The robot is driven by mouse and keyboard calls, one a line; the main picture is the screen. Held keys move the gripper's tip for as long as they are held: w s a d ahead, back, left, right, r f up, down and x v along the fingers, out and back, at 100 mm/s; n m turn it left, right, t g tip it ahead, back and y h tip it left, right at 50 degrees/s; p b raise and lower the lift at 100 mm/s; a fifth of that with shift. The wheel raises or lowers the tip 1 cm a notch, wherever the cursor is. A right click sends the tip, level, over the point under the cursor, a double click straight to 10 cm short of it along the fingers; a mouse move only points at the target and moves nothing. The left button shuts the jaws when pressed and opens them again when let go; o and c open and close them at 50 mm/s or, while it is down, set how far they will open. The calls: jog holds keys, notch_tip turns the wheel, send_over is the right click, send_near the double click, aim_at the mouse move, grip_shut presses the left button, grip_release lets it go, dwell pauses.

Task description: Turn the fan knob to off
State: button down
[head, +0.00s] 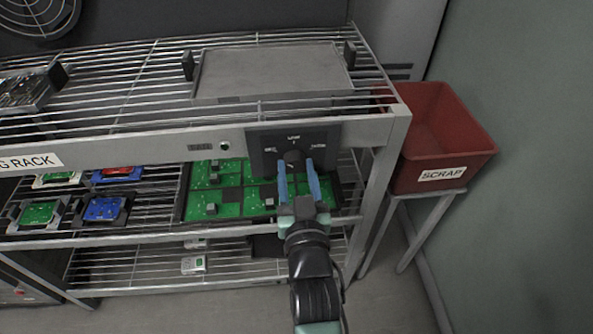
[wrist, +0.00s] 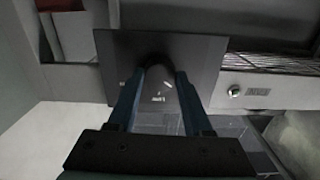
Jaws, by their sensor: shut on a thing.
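A dark square control panel (head: 270,148) is fixed to the front rail of the rack, with small white labels around its upper edge. A dark round fan knob (head: 293,157) sits at its middle. My gripper (head: 297,168) reaches up to the panel from below, its two blue fingers on either side of the knob. In the wrist view the panel (wrist: 205,55) fills the top middle, and the knob (wrist: 158,88) sits between my fingers (wrist: 160,95), which are shut on it. The knob's exact setting is too small to read.
A red scrap bin (head: 440,150) stands on a stand right of the rack (head: 398,135). Green circuit boards (head: 225,190) lie on the shelf behind my gripper. A small display and a button (head: 225,145) sit left of the panel. A grey flat box (head: 270,72) lies on top.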

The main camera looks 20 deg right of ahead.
jog(key=shift+n, duration=0.4)
jog(key=shift+c, duration=1.6)
grip_release()
jog(key=shift+s, duration=0.1)
jog(key=p+v, duration=0.1)
jog(key=v, duration=1.1)
jog(key=shift+s, duration=0.4)
jog(key=shift+a, duration=0.15)
